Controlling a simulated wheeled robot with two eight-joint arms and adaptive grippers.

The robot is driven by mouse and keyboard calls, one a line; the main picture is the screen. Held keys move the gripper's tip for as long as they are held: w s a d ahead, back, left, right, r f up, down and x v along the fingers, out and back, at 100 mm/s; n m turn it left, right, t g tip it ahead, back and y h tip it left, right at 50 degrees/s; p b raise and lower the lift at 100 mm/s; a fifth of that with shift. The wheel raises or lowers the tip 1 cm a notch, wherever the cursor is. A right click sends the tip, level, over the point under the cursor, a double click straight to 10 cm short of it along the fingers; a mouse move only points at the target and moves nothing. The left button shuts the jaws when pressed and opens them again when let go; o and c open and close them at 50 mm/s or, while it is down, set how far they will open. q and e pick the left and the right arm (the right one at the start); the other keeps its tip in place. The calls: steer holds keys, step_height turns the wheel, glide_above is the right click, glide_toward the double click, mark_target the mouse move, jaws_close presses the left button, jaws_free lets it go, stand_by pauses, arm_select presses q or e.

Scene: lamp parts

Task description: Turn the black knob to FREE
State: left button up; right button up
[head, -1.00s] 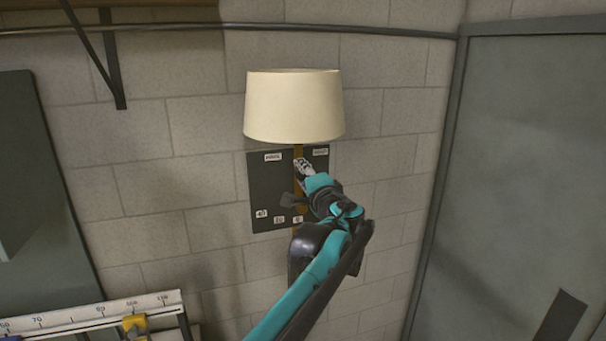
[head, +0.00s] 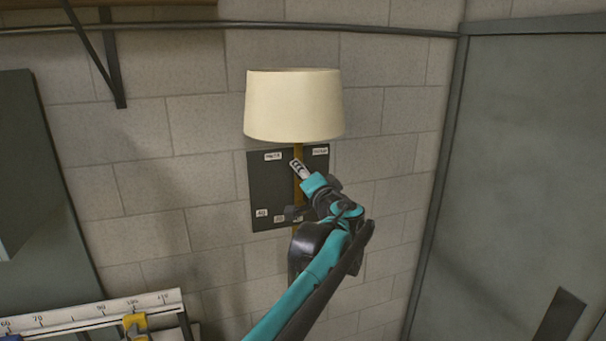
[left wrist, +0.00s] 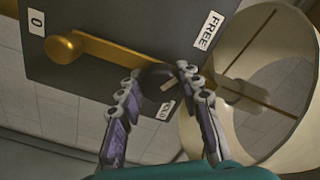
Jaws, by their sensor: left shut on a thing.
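The black knob (left wrist: 156,75) sits on the dark panel (left wrist: 110,18) in the left wrist view, between my fingertips. A pale mark shows on its edge, on the side toward the HOLD label (left wrist: 167,111). The FREE label (left wrist: 209,30) is on the far side of the right finger. My left gripper (left wrist: 158,74) is shut on the knob. In the head view my left gripper (head: 297,165) is at the panel (head: 262,185) below the lampshade (head: 293,106) and hides the knob. My right gripper is not in view.
A brass bar with a round end (left wrist: 63,48) crosses the panel near the 0 label (left wrist: 36,21). The lampshade's open underside (left wrist: 280,85) is close to the right finger. A scale rail (head: 90,312) is at lower left; a grey door (head: 520,150) is at right.

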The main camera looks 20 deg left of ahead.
arm_select(q)
steer(key=shift+f, duration=0.1)
steer(key=o, duration=1.2)
steer(key=shift+c, duration=0.2)
steer(key=shift+s, duration=0.1)
steer(key=v, duration=1.1)
steer(key=shift+s+d, duration=0.25)
steer(key=shift+s, duration=0.05)
steer(key=s+a+f+n+g+h+b, duration=0.1)
steer(key=s+a+f+g+b, duration=0.2)
steer(key=f, duration=0.7)
steer(key=s+a+f+g+h+b, duration=0.1)
steer(key=s+a+f+b, duration=0.25)
steer(key=f+b, duration=0.4)
steer(key=s+a+f+n+g+h+b, duration=0.15)
steer(key=s+f, duration=0.35)
steer(key=f, duration=0.6)
steer(key=s+d+f+h+b, duration=0.1)
steer(key=s+f+b, duration=0.4)
steer(key=f, duration=0.6)
steer(key=s+d+f+n+g+h+b, duration=0.1)
steer(key=s+f+h+b, duration=0.2)
steer(key=f, duration=0.8)
steer(key=s+d+f+g+h+b, duration=0.1)
steer(key=s+d+f+h+b, duration=0.1)
steer(key=s+f+b, duration=0.5)
step_height(320, 180, down, 4)
steer(key=shift+r+n+b, duration=0.1)
steer(key=shift+n+b, duration=0.25)
steer(key=shift+b, duration=0.05)
